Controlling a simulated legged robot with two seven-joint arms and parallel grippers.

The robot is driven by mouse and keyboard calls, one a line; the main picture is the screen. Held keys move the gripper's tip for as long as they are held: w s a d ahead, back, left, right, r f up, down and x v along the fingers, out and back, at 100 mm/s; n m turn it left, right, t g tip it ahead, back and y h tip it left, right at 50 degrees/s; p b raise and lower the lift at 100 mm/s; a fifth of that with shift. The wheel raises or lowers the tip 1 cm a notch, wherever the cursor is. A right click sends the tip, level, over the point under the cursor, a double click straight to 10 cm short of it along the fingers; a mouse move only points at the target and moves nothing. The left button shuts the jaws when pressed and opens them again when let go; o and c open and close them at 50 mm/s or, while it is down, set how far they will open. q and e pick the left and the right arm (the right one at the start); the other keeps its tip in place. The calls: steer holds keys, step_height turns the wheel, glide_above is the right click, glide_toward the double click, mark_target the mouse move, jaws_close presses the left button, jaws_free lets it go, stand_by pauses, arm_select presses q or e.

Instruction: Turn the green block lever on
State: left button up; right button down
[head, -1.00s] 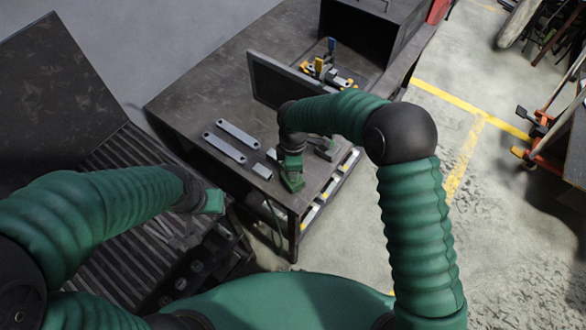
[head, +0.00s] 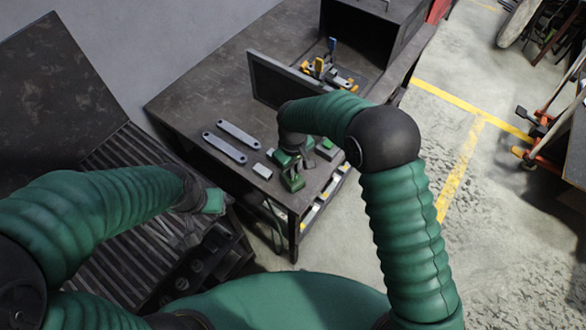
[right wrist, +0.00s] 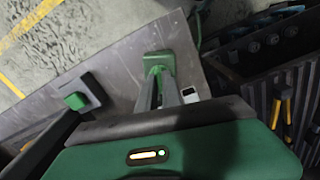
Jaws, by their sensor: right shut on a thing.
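A green block lever (head: 292,181) stands near the front corner of the dark workbench. My right gripper (head: 297,170) is over it, pointing down. In the right wrist view, the two grey fingers (right wrist: 158,88) are closed together around the upper part of the green block lever (right wrist: 157,60). Its green foot shows on the bench beyond the fingertips. The fingers and housing hide part of the lever, so its exact angle is unclear. My left gripper (head: 213,201) is at the left, away from the bench top, and its fingers cannot be made out.
A second green block on a grey base (right wrist: 77,100) is close to the right gripper. Two flat galvanized bars (head: 224,148) and a small grey piece (head: 263,171) lie left of it. An upright dark panel (head: 285,88) stands behind. A slatted dark rack (head: 130,240) is at left.

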steer(key=shift+m, duration=0.6)
steer(key=c, duration=1.5)
jaws_free()
steer(key=shift+r, duration=0.1)
step_height(320, 180, up, 17)
steer(key=shift+f+b, duration=0.2)
steer(key=shift+b, duration=0.5)
